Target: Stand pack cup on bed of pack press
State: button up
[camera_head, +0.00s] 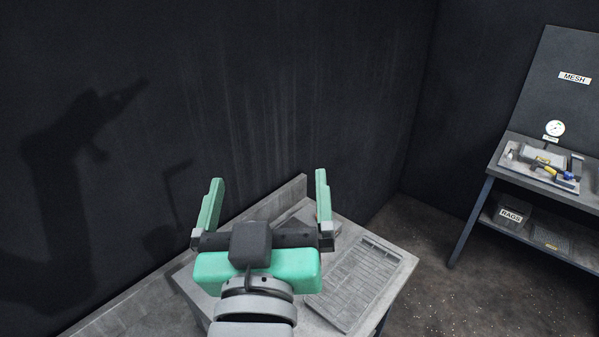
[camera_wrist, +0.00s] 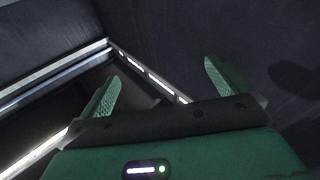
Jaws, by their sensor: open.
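My gripper (camera_head: 267,182) is open, with its two green fingers spread wide and nothing between them. It is in front of the dark wall, with a grey table partly behind and below it. The wrist view also shows the open, empty fingers (camera_wrist: 163,73). I cannot make out a pack cup or a pack press in either view. My gripper and wrist hide part of the table.
The grey table (camera_head: 401,277) carries a flat panel (camera_head: 357,284) with a grid pattern. At the right, a bench (camera_head: 555,189) holds a tray of small items (camera_head: 545,165) and a gauge (camera_head: 554,128). A RAGS box (camera_head: 511,216) sits on its lower shelf. Open floor (camera_head: 425,225) lies between.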

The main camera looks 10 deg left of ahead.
jog(key=s+d+r+m+t+h, duration=0.4)
jog(key=s+d+r, duration=0.4)
jog(key=d+r, duration=0.1)
jog(key=shift+s+d+r+t, duration=0.25)
jog(key=shift+d+r+t, duration=0.15)
jog(key=shift+d, duration=0.45)
jog(key=shift+f, duration=0.1)
